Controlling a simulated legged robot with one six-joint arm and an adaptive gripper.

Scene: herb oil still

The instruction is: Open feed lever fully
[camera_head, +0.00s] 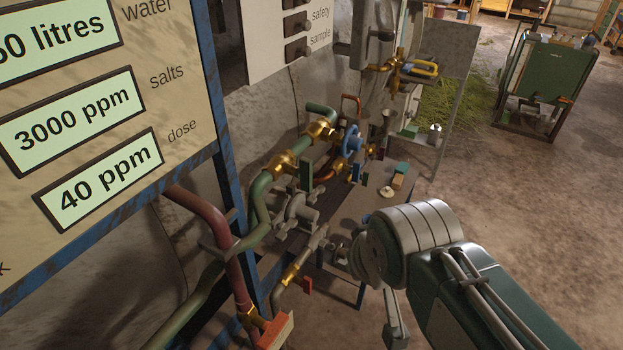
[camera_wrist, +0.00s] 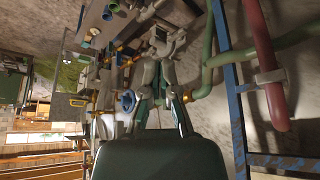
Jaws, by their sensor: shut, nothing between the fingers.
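No handle here carries a readable "feed" label, so I cannot tell for sure which is the feed lever. A green flat handle (camera_head: 306,175) stands upright by the brass valve (camera_head: 284,163) on the green pipe (camera_head: 262,198) in the head view. A red handle (camera_head: 275,330) sits at the foot of the dark red pipe (camera_head: 228,250). My gripper (camera_wrist: 160,66) shows in the wrist view, shut and empty, in front of the pipework. I cannot tell whether it touches anything. In the head view my arm hides most of it.
A blue handwheel (camera_head: 352,141) and brass fittings crowd the pipes. A grey bench (camera_head: 350,205) holds small blocks. A blue post (camera_head: 222,130) and a display panel (camera_head: 130,40) stand at left. Open floor (camera_head: 520,220) lies to the right.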

